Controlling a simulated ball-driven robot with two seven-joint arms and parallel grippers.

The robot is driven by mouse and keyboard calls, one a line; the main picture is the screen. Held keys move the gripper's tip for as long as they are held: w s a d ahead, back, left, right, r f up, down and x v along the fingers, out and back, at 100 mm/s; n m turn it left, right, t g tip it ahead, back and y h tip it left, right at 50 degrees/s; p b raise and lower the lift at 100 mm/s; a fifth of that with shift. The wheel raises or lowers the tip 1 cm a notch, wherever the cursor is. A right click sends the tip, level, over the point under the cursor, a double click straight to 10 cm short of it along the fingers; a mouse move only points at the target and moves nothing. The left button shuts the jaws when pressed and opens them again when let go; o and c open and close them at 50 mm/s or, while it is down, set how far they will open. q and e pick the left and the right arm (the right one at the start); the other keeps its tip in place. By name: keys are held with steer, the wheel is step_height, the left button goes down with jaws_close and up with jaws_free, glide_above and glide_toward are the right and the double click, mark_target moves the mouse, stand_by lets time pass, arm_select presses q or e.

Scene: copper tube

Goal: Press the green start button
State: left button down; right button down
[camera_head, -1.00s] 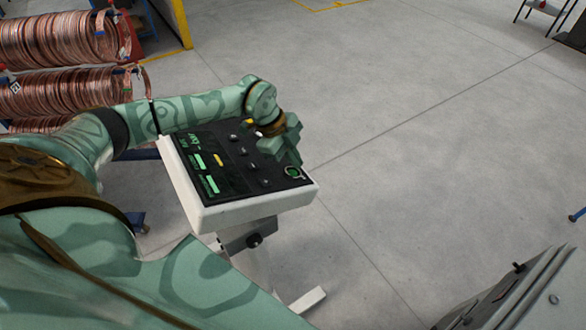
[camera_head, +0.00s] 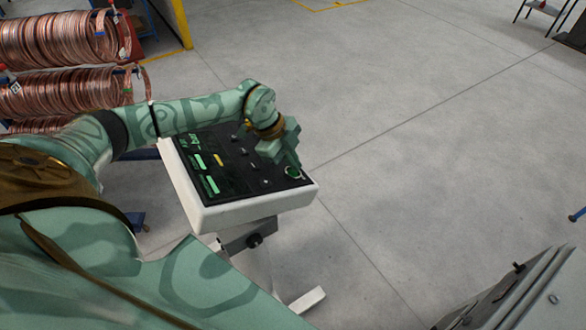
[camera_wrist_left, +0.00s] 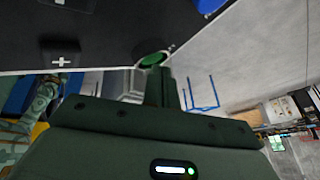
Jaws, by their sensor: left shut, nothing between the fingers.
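The green start button (camera_head: 293,172) is a round green disc in a dark ring at the right corner of the control panel (camera_head: 236,213). The panel is a white-edged box with a black face on a stand. My left gripper (camera_head: 296,166) is shut and empty, with its fingertips right by the button. In the left wrist view the shut fingers (camera_wrist_left: 158,72) point at the green button (camera_wrist_left: 152,59) and overlap its near edge. I cannot tell whether they touch it. My right gripper is not in view.
Copper tube coils (camera_head: 70,87) stand at the upper left. A grey cabinet (camera_head: 520,295) is at the lower right. The floor between is clear.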

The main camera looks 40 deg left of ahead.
arm_select(q)
steer(key=shift+s+f, duration=0.25)
steer(key=shift+f, duration=0.3)
stand_by(0.9)
steer(key=shift+w+r+p, duration=0.35)
steer(key=shift+r+p, duration=0.3)
steer(key=shift+r, duration=0.2)
steer(key=shift+r, duration=0.15)
steer(key=r+p, duration=0.1)
steer(key=w+r+p, duration=0.1)
steer(key=r, duration=0.1)
steer(key=w+d+r+p, duration=0.1)
steer(key=shift+r, duration=0.2)
steer(key=shift+a, duration=0.15)
stand_by(0.5)
